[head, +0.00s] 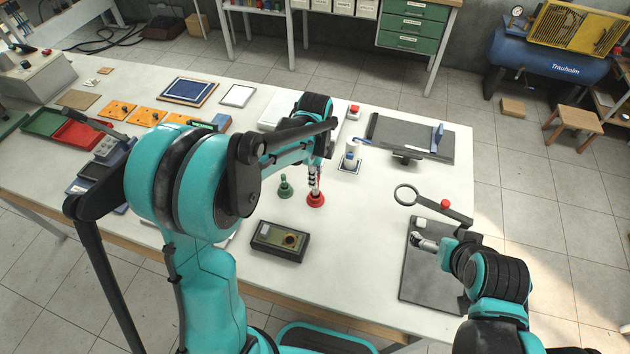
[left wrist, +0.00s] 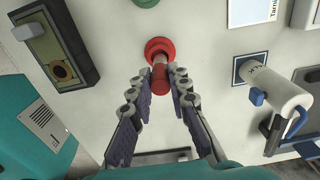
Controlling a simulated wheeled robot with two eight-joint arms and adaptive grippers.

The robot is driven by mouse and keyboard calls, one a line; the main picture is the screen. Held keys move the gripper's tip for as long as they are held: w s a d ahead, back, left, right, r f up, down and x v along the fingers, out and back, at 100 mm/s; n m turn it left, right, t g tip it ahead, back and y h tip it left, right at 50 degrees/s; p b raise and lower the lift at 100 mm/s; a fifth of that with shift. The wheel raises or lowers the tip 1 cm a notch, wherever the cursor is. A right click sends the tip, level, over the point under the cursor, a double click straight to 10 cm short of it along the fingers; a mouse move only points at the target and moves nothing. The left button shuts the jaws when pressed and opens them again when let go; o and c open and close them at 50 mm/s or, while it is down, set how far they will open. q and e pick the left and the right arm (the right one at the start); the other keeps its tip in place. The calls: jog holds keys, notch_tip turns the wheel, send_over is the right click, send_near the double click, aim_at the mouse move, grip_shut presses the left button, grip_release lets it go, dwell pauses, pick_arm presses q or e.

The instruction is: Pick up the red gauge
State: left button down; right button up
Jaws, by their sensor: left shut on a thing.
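The red gauge (head: 316,200) has a wide round red base and a narrow stem. In the head view it is near the middle of the table, right of a similar green gauge (head: 285,188). My left gripper (head: 314,180) is above its base with the fingers shut on the stem. In the left wrist view the red gauge (left wrist: 159,48) shows its base beyond the fingertips, and the left gripper's fingers (left wrist: 165,85) lie on both sides of the stem. I cannot tell whether the base touches the table. My right gripper (head: 424,242) is over a dark mat, its fingers too small to judge.
A black meter box (head: 279,242) lies in front of the gauges. A white cylinder on a blue-edged pad (head: 350,162) stands behind right. A dark plate (head: 411,138) is farther right. A ring-ended tool (head: 434,204) is near my right gripper. White table is clear between them.

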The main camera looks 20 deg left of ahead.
pick_arm(q)
jog(key=s+d+r+p, duration=0.2)
jog(key=s+d+r, duration=0.3)
jog(key=d, duration=0.5)
notch_tip(320, 180, up, 2)
jog(key=shift+s+d+r, duration=0.15)
jog(key=shift+d+r, duration=0.05)
jog(key=shift+r, duration=0.05)
pick_arm(e)
notch_tip(320, 180, up, 2)
jog(key=shift+r, duration=0.15)
